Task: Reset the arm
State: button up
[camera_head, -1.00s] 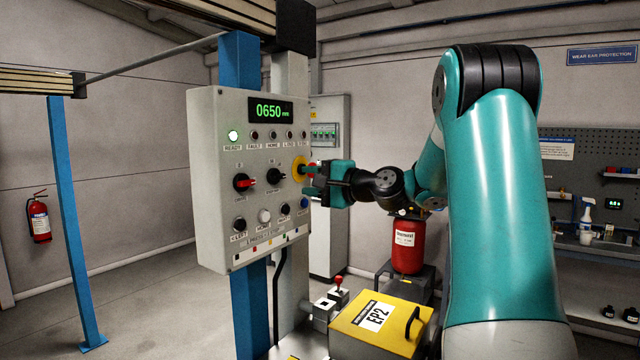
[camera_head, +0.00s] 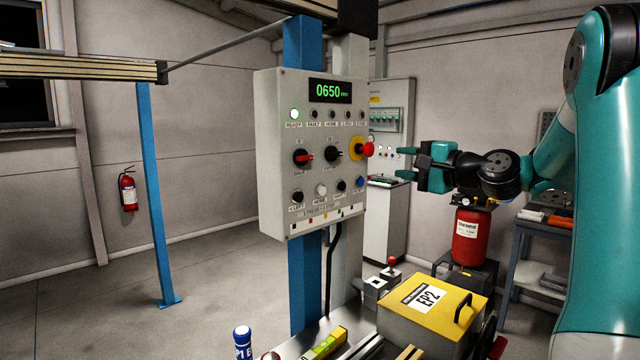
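My gripper (camera_head: 410,164) is at the right of the grey control panel (camera_head: 277,120), in front of the far cabinet. Its two fingers point left and stand apart, with nothing seen between them. A gap separates it from the red emergency-stop button (camera_head: 367,149) on its yellow ring. My teal arm comes in from the right edge. A red-marked knob (camera_head: 303,157) and a black knob (camera_head: 334,155) sit mid-panel, with small buttons below.
A yellow-lidded EP2 box (camera_head: 446,292) stands below my gripper on the bench. A red-knobbed lever (camera_head: 391,264) is beside it. A red tank (camera_head: 467,238) stands behind. A spirit level (camera_head: 324,343) and a bottle (camera_head: 242,342) are at the bottom. Open floor lies left.

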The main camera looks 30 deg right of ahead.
jog(key=shift+a, duration=0.1)
jog(key=s+a+f+n+g+y+b, duration=0.2)
jog(key=a+f+n+g, duration=0.4)
jog(key=a, duration=0.7)
jog(key=s+a+f+n+g+y+b, duration=0.3)
jog(key=a+f+n, duration=0.4)
jog(key=a, duration=0.7)
jog(key=s+a+f+n+g+h+b, duration=0.1)
jog(key=s+a+f+n+g, duration=0.1)
jog(key=s, duration=0.4)
jog(key=s+a+f+n+g+h+b, duration=0.1)
jog(key=s+a+f+n+g+h, duration=0.1)
jog(key=s+f, duration=0.4)
jog(key=s+a+f+n+g+h+b, duration=0.1)
jog(key=s+a+f+n+g, duration=0.2)
jog(key=s, duration=0.4)
jog(key=shift+s+a+f+n+g+h, duration=0.35)
jog(key=shift+n+g, duration=0.45)
jog(key=shift+n, duration=0.4)
grip_shut()
